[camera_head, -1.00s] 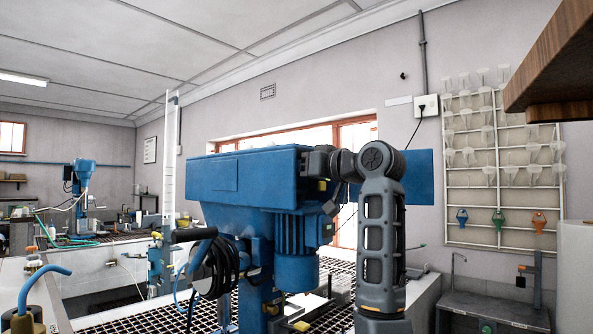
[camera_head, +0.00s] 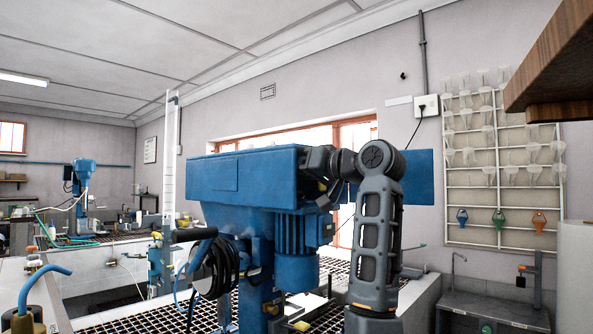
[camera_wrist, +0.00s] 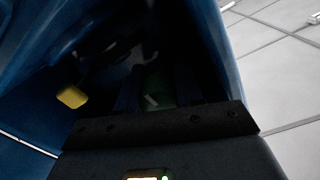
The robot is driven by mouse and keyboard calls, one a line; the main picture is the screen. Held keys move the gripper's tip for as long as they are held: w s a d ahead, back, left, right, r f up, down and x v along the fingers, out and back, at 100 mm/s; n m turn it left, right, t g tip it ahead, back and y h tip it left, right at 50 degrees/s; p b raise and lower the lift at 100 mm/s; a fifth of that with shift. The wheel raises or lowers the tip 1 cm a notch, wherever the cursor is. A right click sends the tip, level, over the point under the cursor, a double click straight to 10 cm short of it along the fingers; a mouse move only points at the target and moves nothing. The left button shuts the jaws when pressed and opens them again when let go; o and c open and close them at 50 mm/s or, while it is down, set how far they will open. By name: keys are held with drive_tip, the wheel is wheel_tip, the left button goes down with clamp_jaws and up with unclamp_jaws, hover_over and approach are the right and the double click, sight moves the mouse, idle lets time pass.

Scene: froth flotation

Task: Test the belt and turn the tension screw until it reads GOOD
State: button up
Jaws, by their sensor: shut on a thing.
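The blue drive housing (camera_head: 245,175) stands in the middle of the head view, with a ribbed blue motor (camera_head: 297,235) below its right end. My arm reaches into the right side of this housing, and my gripper is hidden there in the head view. In the wrist view, blue housing walls (camera_wrist: 225,60) surround my gripper (camera_wrist: 157,85), which points into a dark recess. Its dark fingers are shut on a dark greenish thing (camera_wrist: 152,88) that I cannot identify. A yellow block (camera_wrist: 72,96) shows to the left. The belt, tension screw and any reading cannot be made out.
A black cable coil (camera_head: 217,268) hangs left of the motor over the grating floor (camera_head: 130,318). A brown wooden edge (camera_head: 555,65) juts in at the upper right. A rack (camera_head: 500,170) hangs on the wall above a grey sink bench (camera_head: 495,310).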

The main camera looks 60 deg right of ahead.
drive_tip(key=o, duration=0.8)
drive_tip(key=shift+c, duration=0.2)
drive_tip(key=shift+s, duration=0.15)
drive_tip(key=b+v, duration=0.2)
drive_tip(key=v, duration=0.5)
drive_tip(key=shift+s, duration=0.3)
